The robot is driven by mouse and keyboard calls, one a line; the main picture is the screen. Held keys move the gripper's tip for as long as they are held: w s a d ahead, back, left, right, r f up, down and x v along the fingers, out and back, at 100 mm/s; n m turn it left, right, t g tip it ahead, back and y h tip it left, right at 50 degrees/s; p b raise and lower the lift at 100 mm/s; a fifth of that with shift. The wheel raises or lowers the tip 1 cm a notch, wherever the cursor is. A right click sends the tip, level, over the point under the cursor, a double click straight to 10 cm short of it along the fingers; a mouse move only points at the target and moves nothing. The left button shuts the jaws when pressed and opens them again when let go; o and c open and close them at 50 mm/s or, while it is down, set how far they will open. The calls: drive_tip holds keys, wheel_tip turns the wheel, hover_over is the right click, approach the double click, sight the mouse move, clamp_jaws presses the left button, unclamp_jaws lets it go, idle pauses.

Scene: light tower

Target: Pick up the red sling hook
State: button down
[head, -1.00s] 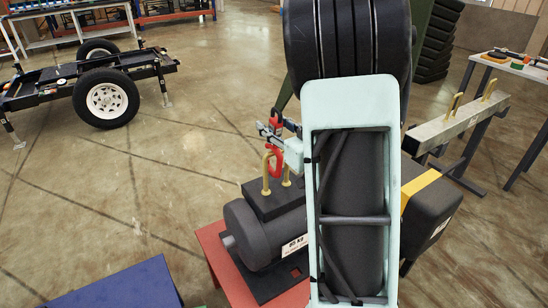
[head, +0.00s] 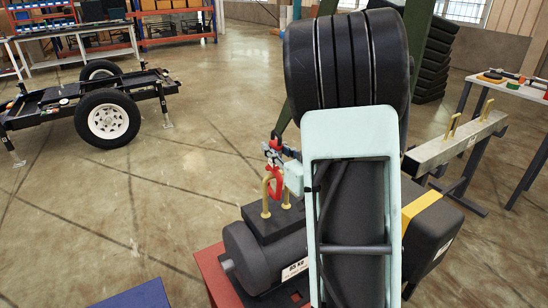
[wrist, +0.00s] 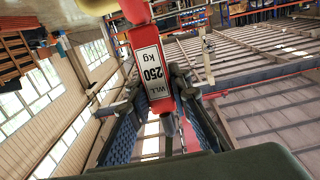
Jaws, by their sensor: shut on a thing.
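The red sling hook (head: 276,180) hangs below my gripper (head: 275,151) at the brass-coloured loops (head: 265,195) on top of the dark weight block. In the wrist view the hook's red body (wrist: 154,72) carries a white label reading "WLL 250 kg". It sits between the two fingers of my gripper (wrist: 153,92), which is shut on it. A yellow piece (wrist: 97,5), cut off by the top edge, shows beside the hook's far end. Whether the hook is still engaged with the loop cannot be told.
A black box with a yellow band (head: 422,215) is to the right. A grey beam with brass loops (head: 455,140) is farther right. A trailer (head: 85,105) stands far left, with clear floor between.

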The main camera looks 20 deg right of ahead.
drive_tip(key=shift+r, duration=0.3)
